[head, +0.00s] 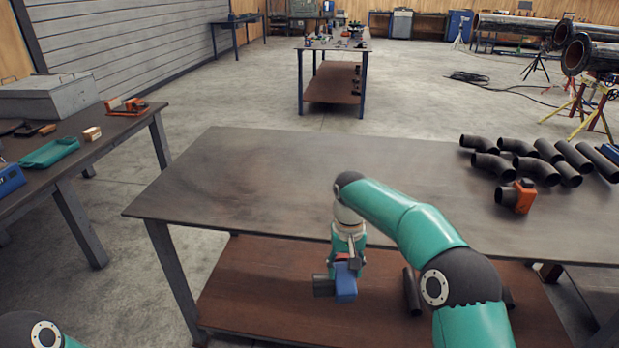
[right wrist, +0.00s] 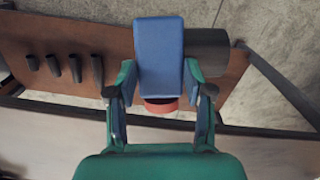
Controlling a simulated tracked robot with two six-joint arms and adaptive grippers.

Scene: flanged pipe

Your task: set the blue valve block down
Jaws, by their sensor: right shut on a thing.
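The blue valve block (head: 346,284) hangs in my right gripper (head: 347,259), with a dark round pipe stub (head: 323,286) on its left side in the head view. In that view it shows beyond the front edge of the worktable (head: 270,175), against the brown lower shelf (head: 255,285). In the right wrist view the block (right wrist: 158,50) lies between the fingers of the gripper (right wrist: 162,92), its stub (right wrist: 207,52) pointing right and a red part (right wrist: 160,106) at its near end. I cannot tell its height over the shelf. My left gripper is out of view.
Several dark pipe elbows (head: 490,165) and an orange valve block (head: 520,195) lie at the right of the worktable. Its left and middle are bare. Pipe pieces (head: 411,290) are on the lower shelf. A side table (head: 95,150) stands at the left.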

